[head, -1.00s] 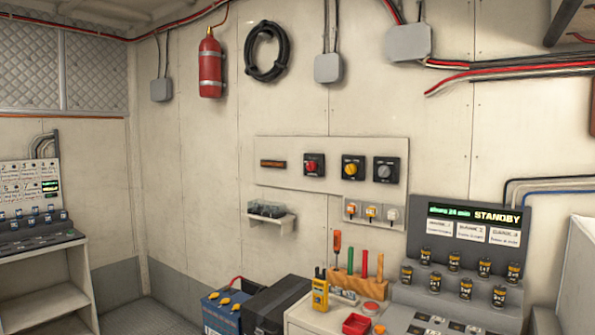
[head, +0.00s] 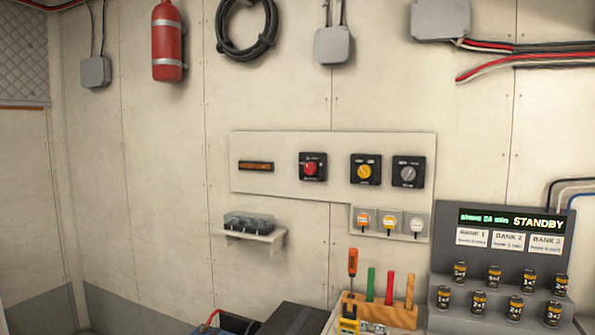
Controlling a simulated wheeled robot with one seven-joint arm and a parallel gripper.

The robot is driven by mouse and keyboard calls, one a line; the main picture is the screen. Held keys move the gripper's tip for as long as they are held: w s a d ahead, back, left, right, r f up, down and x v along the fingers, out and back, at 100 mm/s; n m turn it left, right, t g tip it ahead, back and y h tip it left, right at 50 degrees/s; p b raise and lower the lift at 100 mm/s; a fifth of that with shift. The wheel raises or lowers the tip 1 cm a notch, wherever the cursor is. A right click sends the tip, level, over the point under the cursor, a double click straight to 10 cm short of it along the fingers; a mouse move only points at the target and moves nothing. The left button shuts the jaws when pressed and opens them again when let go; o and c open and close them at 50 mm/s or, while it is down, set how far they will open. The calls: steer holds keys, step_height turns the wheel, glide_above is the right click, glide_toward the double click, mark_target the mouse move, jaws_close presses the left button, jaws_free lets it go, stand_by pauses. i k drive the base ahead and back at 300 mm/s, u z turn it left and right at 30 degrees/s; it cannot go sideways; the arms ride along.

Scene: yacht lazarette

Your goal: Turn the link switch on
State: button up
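Three square black rotary switches sit in a row on a pale wall panel (head: 270,180). One has a red knob (head: 311,168), one a yellow knob (head: 365,172) and one a grey knob (head: 408,173). Their labels are too small to read, so I cannot tell which is the link switch. Below the right part of the panel, a small grey holder (head: 354,232) carries three tagged pieces: orange (head: 363,219), yellow-orange (head: 389,221) and white (head: 417,223). My gripper is not in view.
A small wall shelf (head: 262,238) holds a dark clear-topped box (head: 248,222). Below stand a wooden tool block (head: 375,310) with upright tools and a dark box (head: 298,318). A grey console (head: 497,268) reading STANDBY stands at right.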

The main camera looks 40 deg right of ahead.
mark_target(364, 171)
steer(key=z, duration=0.6)
steer(key=i, duration=0.85)
steer(key=z, duration=0.95)
